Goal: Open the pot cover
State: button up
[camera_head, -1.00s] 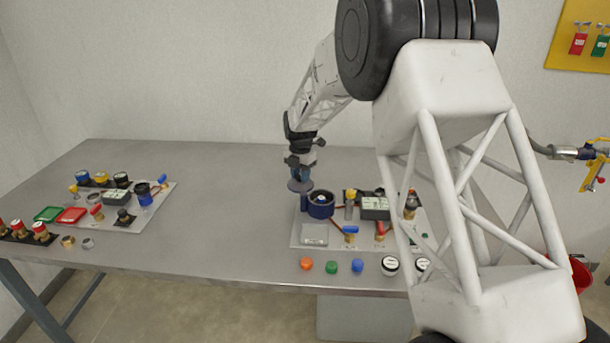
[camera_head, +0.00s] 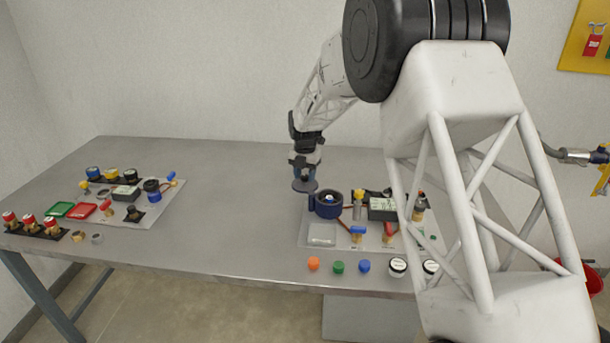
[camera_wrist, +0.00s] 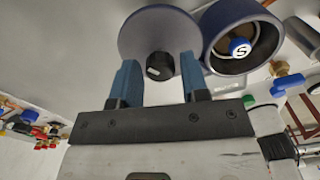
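The blue pot (camera_head: 327,205) stands on the right-hand board, and its top is uncovered. It also shows in the wrist view (camera_wrist: 215,35), with a blue cap marked S inside. The round grey cover (camera_head: 304,187) is beside the pot's left edge, off its mouth. In the wrist view the cover (camera_wrist: 140,30) is a disc with a black knob (camera_wrist: 160,66). My gripper (camera_wrist: 159,62) has its two blue fingers on either side of the knob, with small gaps showing. In the head view my gripper (camera_head: 306,173) is just above the cover.
The right-hand board (camera_head: 310,238) also carries valves, a gauge and a meter box (camera_head: 382,208). Several coloured caps (camera_head: 339,267) stand along the table's front edge. Another equipped board (camera_head: 150,215) is at left. The table (camera_head: 230,205) between is clear.

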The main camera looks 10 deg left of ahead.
aim_at(305, 176)
jog(key=shift+o, duration=1.1)
jog(key=shift+r, duration=3.9)
jog(key=shift+s+d+r+m, duration=0.3)
jog(key=shift+d+r, duration=0.05)
jog(key=s+d+r+m, duration=0.4)
jog(key=s+d+m, duration=0.15)
jog(key=s, duration=0.35)
jog(key=s+d+r+m+t, duration=0.1)
jog(key=s+d+r+m, duration=0.35)
jog(key=s+d, duration=0.3)
jog(key=s+d+r+m, duration=0.4)
jog(key=s+d+m, duration=0.2)
jog(key=s, duration=0.3)
jog(key=s+d+f+m, duration=0.1)
jog(key=s+d+m, duration=0.2)
jog(key=s, duration=0.6)
jog(key=s+d+f+m+t, duration=0.1)
jog(key=s+d+f+m, duration=0.1)
jog(key=s+m, duration=0.6)
jog(key=s+d+f+m, duration=0.1)
jog(key=s+d+m, duration=0.3)
jog(key=s, duration=0.8)
jog(key=shift+s+d+f+m+t, duration=0.15)
jog(key=shift+s+f+m+t, duration=0.15)
jog(key=shift+m, duration=0.4)
